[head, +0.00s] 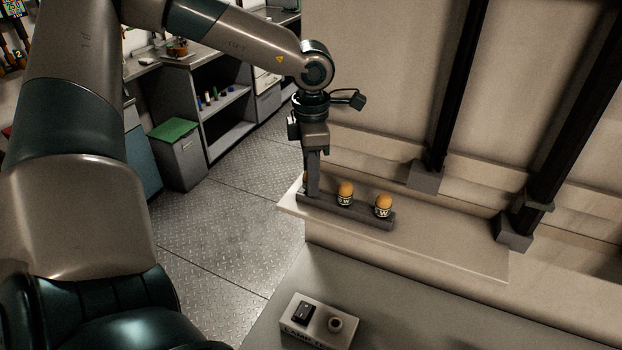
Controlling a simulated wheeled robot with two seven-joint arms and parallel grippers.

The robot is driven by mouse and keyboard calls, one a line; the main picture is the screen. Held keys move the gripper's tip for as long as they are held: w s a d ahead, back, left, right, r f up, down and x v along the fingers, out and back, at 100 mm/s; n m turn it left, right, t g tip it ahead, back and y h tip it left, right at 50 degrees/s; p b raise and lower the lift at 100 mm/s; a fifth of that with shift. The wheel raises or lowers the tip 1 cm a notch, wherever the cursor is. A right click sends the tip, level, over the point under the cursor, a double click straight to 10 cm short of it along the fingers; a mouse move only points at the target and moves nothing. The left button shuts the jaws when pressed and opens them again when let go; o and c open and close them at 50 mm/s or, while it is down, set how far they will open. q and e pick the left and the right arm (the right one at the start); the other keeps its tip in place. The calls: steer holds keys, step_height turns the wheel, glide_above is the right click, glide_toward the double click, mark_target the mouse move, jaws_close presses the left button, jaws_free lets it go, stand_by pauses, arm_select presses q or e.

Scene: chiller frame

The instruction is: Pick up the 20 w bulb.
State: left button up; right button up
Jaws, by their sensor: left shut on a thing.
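Two bulbs with orange tops and dark bands stand in a dark grey rack: the middle bulb (345,192) and the right bulb (383,205). A "W" shows on their bands, but I cannot read the numbers. The rack (372,217) lies on a pale shelf. My left gripper (311,186) points down at the rack's left end and is shut on a bulb. That bulb is almost wholly hidden by the fingers, its label included. I cannot tell whether it is clear of the rack. My right gripper is out of view.
The pale shelf (450,251) juts from a beige wall with dark diagonal struts. Below, on a grey surface, sits a small box (319,329) with a black switch and round socket. Cabinets and a green-topped bin (176,150) stand at the back left.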

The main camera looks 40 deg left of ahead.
arm_select(q)
steer(key=shift+r+b, duration=0.5)
step_height(320, 180, up, 2)
steer(key=shift+r+b, duration=0.1)
steer(key=shift+b, duration=0.65)
steer(key=s+d+r+b, duration=0.1)
steer(key=d+r+b, duration=0.4)
steer(key=d, duration=0.6)
step_height(320, 180, up, 2)
steer(key=shift+s+d+r+b, duration=0.15)
steer(key=shift+s+d+b, duration=0.2)
steer(key=shift+b, duration=0.05)
steer(key=shift+a, duration=0.15)
